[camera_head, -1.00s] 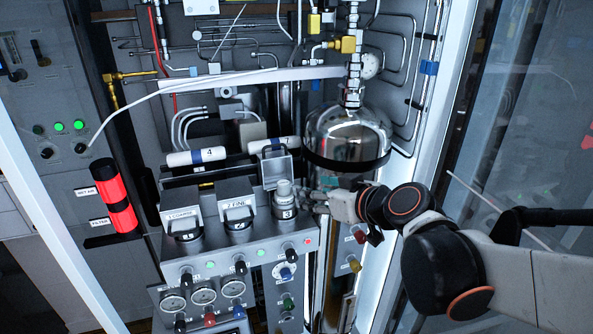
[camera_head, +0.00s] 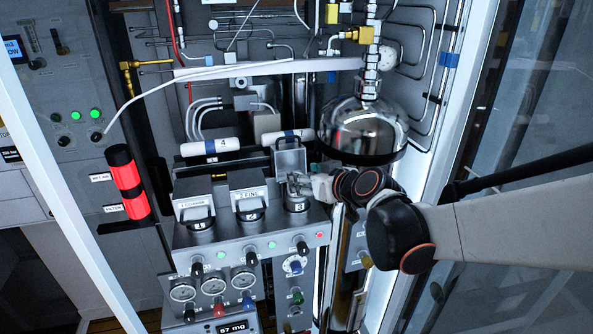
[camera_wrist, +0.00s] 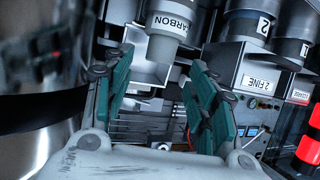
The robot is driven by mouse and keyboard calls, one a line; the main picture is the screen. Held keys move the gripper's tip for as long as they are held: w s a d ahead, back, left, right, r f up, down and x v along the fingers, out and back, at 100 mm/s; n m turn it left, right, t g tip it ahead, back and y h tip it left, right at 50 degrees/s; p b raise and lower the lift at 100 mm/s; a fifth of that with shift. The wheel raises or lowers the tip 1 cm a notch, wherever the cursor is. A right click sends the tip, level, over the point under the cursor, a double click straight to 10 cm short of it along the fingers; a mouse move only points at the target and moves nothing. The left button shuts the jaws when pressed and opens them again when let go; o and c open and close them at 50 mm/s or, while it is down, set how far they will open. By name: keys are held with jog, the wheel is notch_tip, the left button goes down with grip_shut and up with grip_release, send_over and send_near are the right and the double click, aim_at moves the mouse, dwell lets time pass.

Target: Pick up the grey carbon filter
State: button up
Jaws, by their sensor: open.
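The grey carbon filter (camera_wrist: 172,22) is a grey cylinder marked CARBON, with a narrower end, at the top middle of the wrist view. In the head view it is mostly covered by my gripper at slot 3 (camera_head: 297,205), whose lid (camera_head: 289,157) stands open. My gripper (camera_wrist: 160,62) is open. Its green-padded fingers lie to either side below the filter in the wrist view, with nothing clearly between them. In the head view my gripper (camera_head: 303,183) is right at the top of slot 3. Contact with the filter cannot be told.
The closed 2 FINE box (camera_head: 248,190) and another closed box (camera_head: 193,203) stand to the left. A shiny metal tank (camera_head: 362,135) stands close behind on the right. White cartridges (camera_head: 210,147) lie behind the boxes. A red-and-black cylinder (camera_head: 128,180) is farther left.

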jog(key=shift+x, duration=1.45)
grip_shut()
